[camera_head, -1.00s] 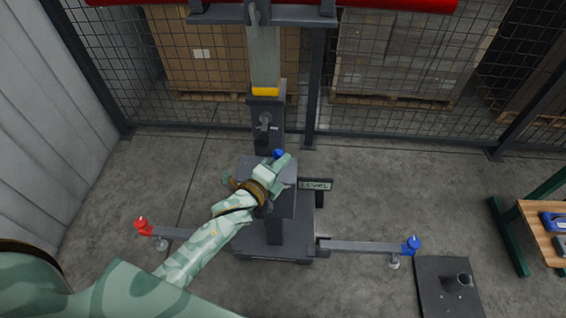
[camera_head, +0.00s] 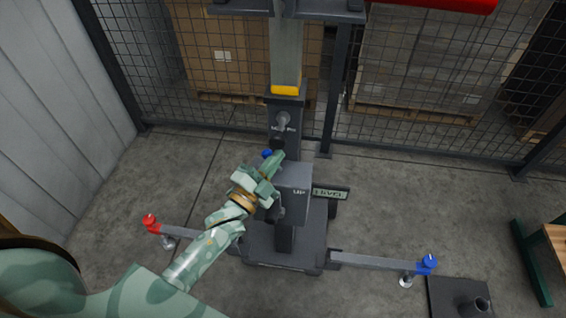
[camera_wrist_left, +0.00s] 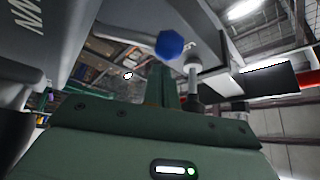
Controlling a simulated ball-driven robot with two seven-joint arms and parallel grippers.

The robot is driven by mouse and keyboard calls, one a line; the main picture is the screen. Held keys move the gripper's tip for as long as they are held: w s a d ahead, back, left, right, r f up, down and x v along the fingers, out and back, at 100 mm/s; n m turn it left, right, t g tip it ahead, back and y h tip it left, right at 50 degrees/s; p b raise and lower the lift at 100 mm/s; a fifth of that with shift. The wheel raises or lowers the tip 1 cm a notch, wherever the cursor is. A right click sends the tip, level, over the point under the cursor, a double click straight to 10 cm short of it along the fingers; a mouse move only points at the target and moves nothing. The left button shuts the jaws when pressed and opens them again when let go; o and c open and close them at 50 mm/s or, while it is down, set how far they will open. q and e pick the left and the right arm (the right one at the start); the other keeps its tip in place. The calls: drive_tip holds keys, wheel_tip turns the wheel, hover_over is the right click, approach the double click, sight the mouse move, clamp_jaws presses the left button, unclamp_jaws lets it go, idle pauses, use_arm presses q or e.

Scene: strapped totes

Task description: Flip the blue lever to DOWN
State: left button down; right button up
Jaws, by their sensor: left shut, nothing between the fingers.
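The blue lever knob (camera_head: 267,153) shows just left of the upper part of the grey box on the column (camera_head: 297,183). The box bears the word UP. In the left wrist view the knob (camera_wrist_left: 170,45) sits on the end of a pale rod, and part of a word ending in WN shows at the left. My left gripper (camera_head: 276,160) is shut and empty at the box's left side, its tips close to the knob. In the wrist view the fingers (camera_wrist_left: 162,84) point towards the knob; I cannot tell whether they touch it. My right gripper is not in view.
A sign (camera_head: 330,193) sticks out right of the box. Low outrigger arms carry a red knob (camera_head: 150,223) and another blue knob (camera_head: 427,264). A black plate (camera_head: 447,295) and a bench (camera_head: 557,240) stand at right. Mesh fence (camera_head: 390,125) closes the back.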

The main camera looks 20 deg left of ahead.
use_arm(q)
drive_tip(key=shift+s+a+f+n+t+y+b, duration=0.15)
drive_tip(key=shift+a+n+t+y+b, duration=0.2)
drive_tip(key=shift+n, duration=0.4)
drive_tip(key=shift+s+a+f+n+t+y+b, duration=0.1)
drive_tip(key=shift+a+n+t+y+b, duration=0.25)
drive_tip(key=shift+n, duration=0.4)
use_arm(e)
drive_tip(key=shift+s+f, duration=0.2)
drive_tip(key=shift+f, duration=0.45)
use_arm(q)
drive_tip(key=shift+a, duration=0.1)
drive_tip(key=shift+r, duration=0.1)
